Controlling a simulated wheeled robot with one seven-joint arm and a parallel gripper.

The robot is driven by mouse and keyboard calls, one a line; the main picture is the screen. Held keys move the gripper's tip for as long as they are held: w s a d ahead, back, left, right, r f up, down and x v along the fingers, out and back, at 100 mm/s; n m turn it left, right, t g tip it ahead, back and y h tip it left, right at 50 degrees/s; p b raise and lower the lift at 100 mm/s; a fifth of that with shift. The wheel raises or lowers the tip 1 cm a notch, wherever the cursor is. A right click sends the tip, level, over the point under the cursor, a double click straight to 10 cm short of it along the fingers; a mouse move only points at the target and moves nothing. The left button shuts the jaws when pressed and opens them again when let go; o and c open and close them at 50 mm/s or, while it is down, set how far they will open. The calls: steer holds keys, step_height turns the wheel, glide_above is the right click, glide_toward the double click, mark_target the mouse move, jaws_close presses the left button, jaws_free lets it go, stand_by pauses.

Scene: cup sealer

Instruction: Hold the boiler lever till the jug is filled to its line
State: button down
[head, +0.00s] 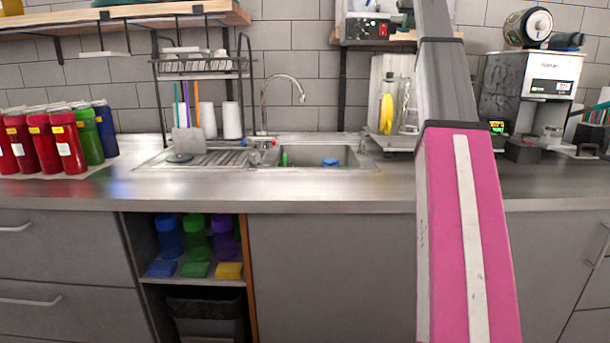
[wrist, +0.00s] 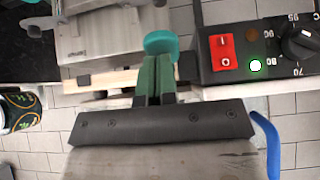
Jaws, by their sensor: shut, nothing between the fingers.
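The boiler (head: 365,28) stands on the shelf at the upper middle right of the head view, its top cut off. Its panel (wrist: 218,80) with red switch, green light and dial fills the right of the wrist view. A teal rounded piece (wrist: 165,40), which looks like the lever's knob, shows at my fingertips. My gripper (wrist: 153,72) is shut and empty, its green fingers together against or just behind that piece; contact is unclear. Below the shelf, a clear vessel (head: 403,92), seemingly the jug, stands beside a yellow shape (head: 386,113). Its water level and line cannot be read.
A sink (head: 310,156) and dish rack (head: 203,66) are left of the boiler. Red and green bottles (head: 68,140) stand far left. A grey machine (head: 530,85) stands right of my pink arm, which hides part of the counter (head: 330,190).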

step_height(320, 180, up, 7)
stand_by(0.6)
stand_by(1.7)
